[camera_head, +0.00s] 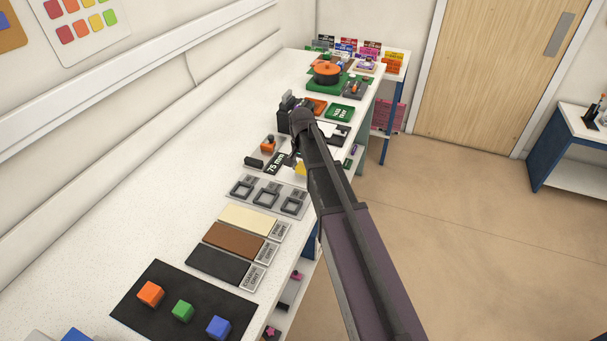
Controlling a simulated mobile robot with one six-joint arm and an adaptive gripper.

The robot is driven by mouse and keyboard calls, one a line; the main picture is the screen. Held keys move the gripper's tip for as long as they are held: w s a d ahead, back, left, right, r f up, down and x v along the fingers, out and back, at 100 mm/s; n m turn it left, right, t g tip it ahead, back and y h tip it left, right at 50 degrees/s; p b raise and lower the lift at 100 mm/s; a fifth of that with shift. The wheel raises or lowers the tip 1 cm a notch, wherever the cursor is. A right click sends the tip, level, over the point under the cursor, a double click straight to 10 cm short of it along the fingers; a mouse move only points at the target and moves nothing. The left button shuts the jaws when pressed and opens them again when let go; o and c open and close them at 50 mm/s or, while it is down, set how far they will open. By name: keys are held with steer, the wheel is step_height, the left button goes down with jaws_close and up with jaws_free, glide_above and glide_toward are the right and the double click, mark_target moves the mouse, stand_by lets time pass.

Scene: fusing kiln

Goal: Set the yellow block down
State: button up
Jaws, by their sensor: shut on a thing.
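The yellow block (300,169) shows as a small patch of yellow beside my arm, above the far part of the long white bench. My gripper (297,160) is at the yellow block and shut on it. My arm hides most of the gripper and part of the block. I cannot tell whether the block touches the surface below it.
A grey plate with three square frames (265,197) lies nearer. Cream (248,219), brown (233,242) and dark (218,264) strips follow. A black mat (150,318) holds orange, green and blue blocks. The bench's left side is clear.

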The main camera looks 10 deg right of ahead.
mark_target(302, 166)
steer(key=shift+f+b, duration=0.45)
steer(key=shift+f, duration=0.35)
steer(key=shift+f, duration=0.15)
steer(key=o, duration=1.1)
step_height(302, 166, up, 12)
steer(key=p, duration=1.2)
steer(key=shift+r, duration=0.2)
steer(key=s+n, duration=0.2)
steer(key=s, duration=0.5)
steer(key=s+n, duration=0.2)
steer(key=s, duration=0.6)
steer(key=s+n, duration=0.2)
steer(key=s, duration=0.5)
steer(key=shift+s+d+n, duration=0.3)
steer(key=shift+s+n, duration=0.1)
